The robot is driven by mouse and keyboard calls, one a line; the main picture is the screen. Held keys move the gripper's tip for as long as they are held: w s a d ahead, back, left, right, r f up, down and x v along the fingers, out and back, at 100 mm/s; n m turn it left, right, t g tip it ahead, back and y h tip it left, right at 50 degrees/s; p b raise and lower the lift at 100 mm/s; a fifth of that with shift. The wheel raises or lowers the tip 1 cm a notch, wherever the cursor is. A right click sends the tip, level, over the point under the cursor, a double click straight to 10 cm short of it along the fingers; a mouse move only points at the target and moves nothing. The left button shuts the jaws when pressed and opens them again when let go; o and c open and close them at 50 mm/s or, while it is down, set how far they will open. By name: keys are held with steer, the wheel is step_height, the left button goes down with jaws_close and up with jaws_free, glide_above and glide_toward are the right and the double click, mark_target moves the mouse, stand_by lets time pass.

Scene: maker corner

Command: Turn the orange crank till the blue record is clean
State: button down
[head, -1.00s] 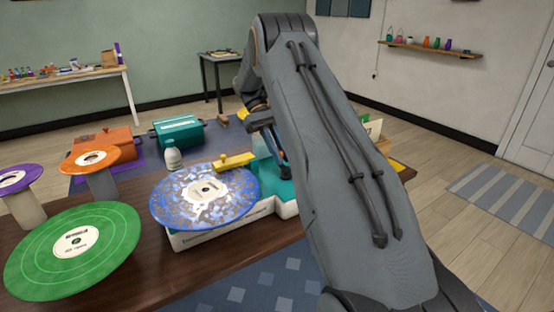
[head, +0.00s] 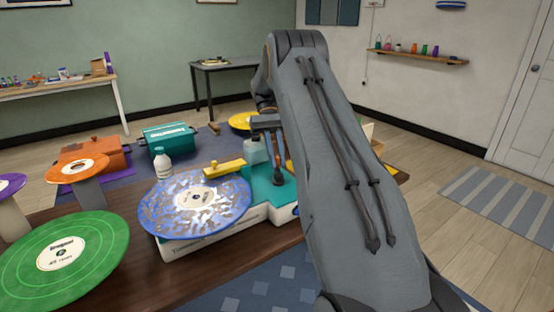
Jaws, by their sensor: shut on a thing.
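The blue record (head: 165,219) lies flat on the white and teal machine (head: 268,197), with many pale grey-brown patches on its surface. A yellow arm (head: 223,169) reaches over its far edge. The orange crank (head: 288,151) shows as a thin strip at the machine's right end, close beside my arm. My gripper (head: 277,127) is there, mostly hidden behind my own forearm, and is shut on the crank. The exact grip on the crank is hidden.
A green record (head: 95,262) stands at front left, with an orange record (head: 60,174) behind it. A white bottle (head: 162,163), a teal box (head: 170,138) and a yellow disc (head: 240,121) lie beyond the machine. A striped rug (head: 500,205) lies on the floor at right.

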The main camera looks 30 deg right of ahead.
mark_target(277, 157)
steer(key=c, duration=1.7)
jaws_free()
step_height(277, 157, up, 5)
steer(key=shift+r+b, duration=0.1)
steer(key=shift+b, duration=0.25)
step_height(277, 157, up, 3)
steer(key=p, duration=0.5)
steer(key=shift+s, duration=0.1)
steer(key=r+p, duration=0.1)
steer(key=p, duration=0.3)
steer(key=shift+r, duration=0.35)
steer(key=shift+p, duration=0.45)
